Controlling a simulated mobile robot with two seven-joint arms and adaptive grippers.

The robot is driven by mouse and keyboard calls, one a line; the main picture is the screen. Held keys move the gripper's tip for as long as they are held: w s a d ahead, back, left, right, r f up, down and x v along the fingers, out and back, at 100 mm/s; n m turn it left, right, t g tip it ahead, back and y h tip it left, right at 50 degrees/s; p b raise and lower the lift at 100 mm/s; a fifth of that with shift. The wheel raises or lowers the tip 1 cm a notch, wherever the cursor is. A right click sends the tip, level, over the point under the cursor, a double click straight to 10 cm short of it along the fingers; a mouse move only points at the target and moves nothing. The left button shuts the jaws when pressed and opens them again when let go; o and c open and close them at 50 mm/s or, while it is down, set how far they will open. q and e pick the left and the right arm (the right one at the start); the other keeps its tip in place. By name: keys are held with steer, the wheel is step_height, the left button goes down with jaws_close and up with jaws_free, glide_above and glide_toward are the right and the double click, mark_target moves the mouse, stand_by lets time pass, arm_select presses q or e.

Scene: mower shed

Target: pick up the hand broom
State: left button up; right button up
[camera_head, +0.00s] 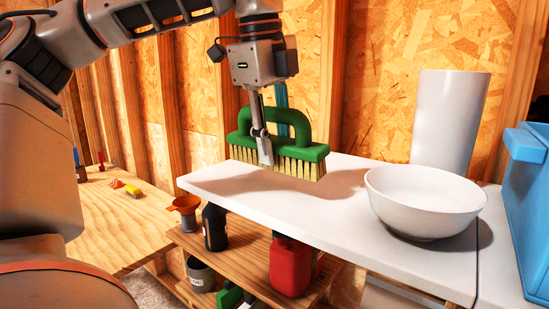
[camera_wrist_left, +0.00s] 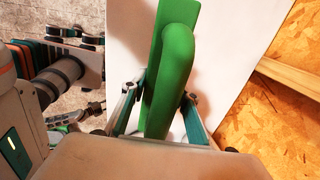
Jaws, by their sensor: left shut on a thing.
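The hand broom (camera_head: 312,152) has a green body with a looped handle and pale bristles pointing down. It is in the air above the white tabletop (camera_head: 230,184), with a shadow beneath it. My left gripper (camera_head: 264,150) comes from above and is shut on the broom's green handle. In the left wrist view, the green handle (camera_wrist_left: 175,75) runs between the two fingers of my left gripper (camera_wrist_left: 160,108). My right gripper cannot be made out in the head view.
A white bowl (camera_head: 425,203) and a tall white cylinder (camera_head: 449,120) stand on the tabletop to the right. A blue box (camera_head: 528,215) is at the right edge. Below, a wooden shelf holds a red canister (camera_head: 290,266), a dark bottle (camera_head: 214,228) and an orange funnel (camera_head: 186,208).

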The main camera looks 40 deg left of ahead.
arm_select(q)
step_height(320, 180, up, 15)
steer(key=p, duration=0.3)
steer(key=shift+s+d+r+p, duration=0.1)
steer(key=shift+p, duration=0.2)
steer(key=shift+r+p, duration=0.3)
steer(key=shift+r, duration=0.15)
steer(key=shift+o, duration=1.3)
